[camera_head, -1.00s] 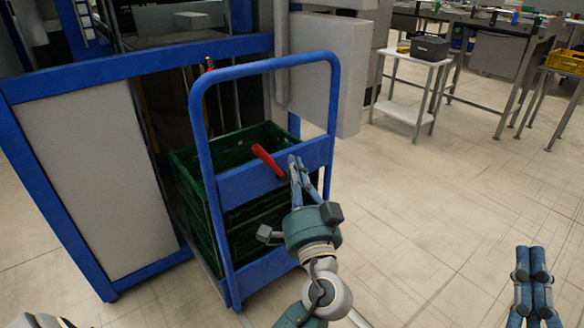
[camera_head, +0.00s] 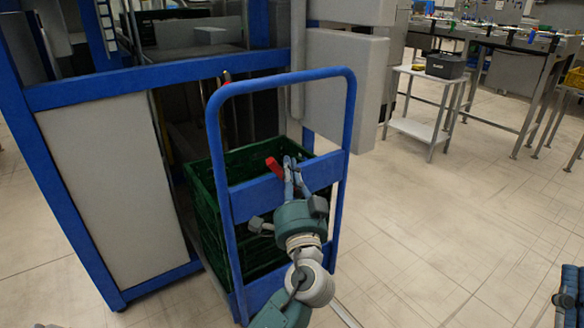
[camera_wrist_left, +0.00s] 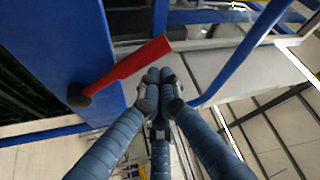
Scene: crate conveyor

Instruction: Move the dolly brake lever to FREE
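The red brake lever (camera_head: 274,167) is mounted on the blue cross panel (camera_head: 253,197) of the dolly. In the left wrist view, the lever (camera_wrist_left: 125,68) runs from a dark pivot at left up to the right. Its free end is close to my fingertips; I cannot tell whether they touch. My left gripper (camera_head: 292,162) is in front of the panel, beside the lever, and hides part of it in the head view. In the wrist view its fingers (camera_wrist_left: 160,77) are drawn together with nothing between them. My right gripper (camera_head: 572,272) is cut off at the lower right edge. No FREE marking is readable.
The dolly's blue tube handle (camera_head: 281,78) arches above the panel. Green crates (camera_head: 205,200) stand behind it. A blue-framed machine (camera_head: 118,190) stands at left. A white side table (camera_head: 415,130) with a grey bin (camera_head: 446,66) is farther back.

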